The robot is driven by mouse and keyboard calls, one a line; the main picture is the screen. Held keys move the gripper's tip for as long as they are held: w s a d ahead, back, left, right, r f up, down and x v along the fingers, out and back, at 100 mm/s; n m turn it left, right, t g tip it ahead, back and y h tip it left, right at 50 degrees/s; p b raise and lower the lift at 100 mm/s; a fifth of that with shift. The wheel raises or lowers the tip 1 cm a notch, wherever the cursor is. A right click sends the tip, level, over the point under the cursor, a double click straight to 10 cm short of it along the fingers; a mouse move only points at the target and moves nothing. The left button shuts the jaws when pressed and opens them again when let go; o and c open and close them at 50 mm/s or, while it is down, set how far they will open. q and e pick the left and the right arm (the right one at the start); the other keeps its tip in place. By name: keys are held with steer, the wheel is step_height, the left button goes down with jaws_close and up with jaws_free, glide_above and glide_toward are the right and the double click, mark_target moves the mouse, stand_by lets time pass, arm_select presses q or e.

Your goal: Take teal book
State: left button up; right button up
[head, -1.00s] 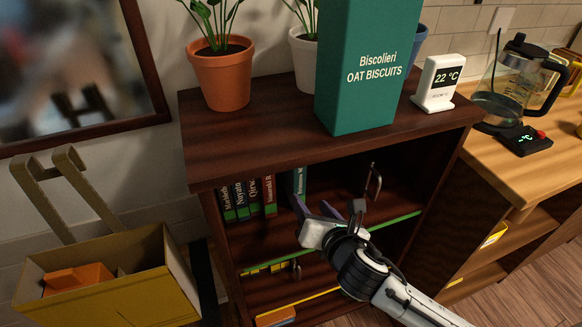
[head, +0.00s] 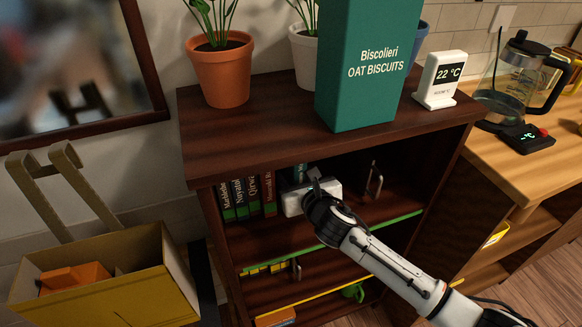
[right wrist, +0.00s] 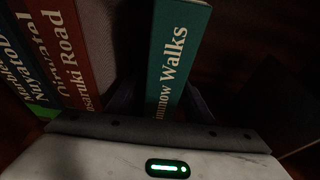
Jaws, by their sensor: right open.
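The teal book (right wrist: 182,55), with "…mmow Walks" on its spine, stands upright on the upper shelf, right of the other books in the right wrist view. In the head view only a small part of the teal book (head: 299,173) shows behind my right gripper (head: 307,186). My right gripper is open inside the shelf, in front of the book. Its dark fingers lie either side of the spine in the right wrist view; their tips are hard to make out in shadow. My left gripper is in neither view.
Several dark and red books (head: 247,197) stand left of the teal book. A bookend handle (head: 375,180) stands to the right. The cabinet top (head: 255,138) overhangs the shelf and carries a biscuit box (head: 365,75) and plants. A yellow box (head: 100,290) stands at left.

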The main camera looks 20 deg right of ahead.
steer(key=shift+w+f, duration=0.15)
steer(key=shift+w, duration=0.35)
jaws_close()
